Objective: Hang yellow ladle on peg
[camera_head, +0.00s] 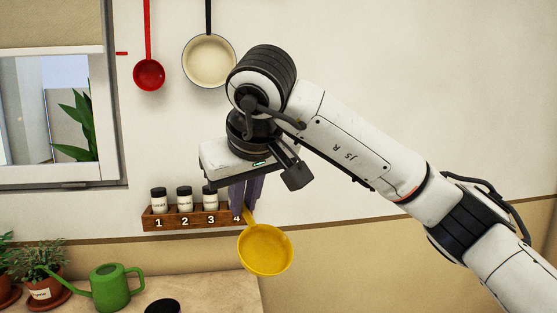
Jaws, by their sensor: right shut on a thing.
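The yellow ladle (265,250) hangs bowl-down below my right gripper (244,197), in front of the right end of the spice rack. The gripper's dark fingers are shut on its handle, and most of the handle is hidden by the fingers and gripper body. A short red peg (121,53) sticks out of the wall at the upper left, between the window and the red ladle. It looks bare and is well apart from the yellow ladle. My left gripper is not in view.
A red ladle (149,75) and a cream pan (208,61) hang on the wall. A wooden rack (190,219) with several jars stands below. A green watering can (110,288) and potted plants (45,287) are on the counter. The window (50,110) is at left.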

